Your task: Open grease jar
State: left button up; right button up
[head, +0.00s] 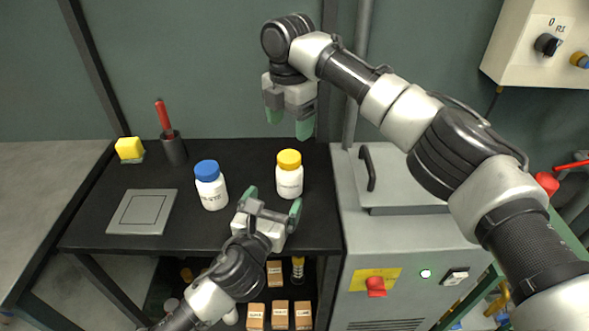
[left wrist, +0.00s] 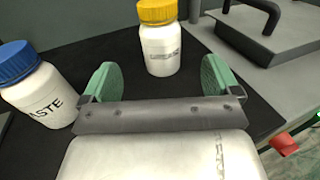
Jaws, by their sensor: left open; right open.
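A white jar with a yellow lid (head: 289,180) stands upright on the black table; its label is too small to read. It also shows in the left wrist view (left wrist: 160,48), straight ahead between the fingers and apart from them. A white jar with a blue lid (head: 211,188) stands to its left, its label partly reading "ASTE" in the left wrist view (left wrist: 45,95). My left gripper (head: 274,203) is open and empty, just in front of the yellow-lidded jar. My right gripper (head: 289,122) is open and empty, pointing down above and behind that jar. Both lids are on.
A grey square plate (head: 142,211), a dark cup with a red-handled tool (head: 174,148) and a yellow sponge (head: 129,149) are on the table's left. A grey machine (head: 400,245) with a handled lid adjoins the right. Small boxes (head: 279,314) sit on the shelf below.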

aim_at(285, 179)
pick_arm(q)
jog(key=shift+w+d+r, duration=0.1)
jog(key=shift+w+d, duration=0.05)
jog(key=shift+w, duration=0.3)
pick_arm(e)
jog(key=shift+s, duration=0.1)
pick_arm(q)
jog(key=x, duration=0.9)
pick_arm(e)
jog(key=shift+s+a+r, duration=0.1)
jog(key=shift+s+r, duration=0.05)
pick_arm(q)
jog(key=shift+c, duration=0.4)
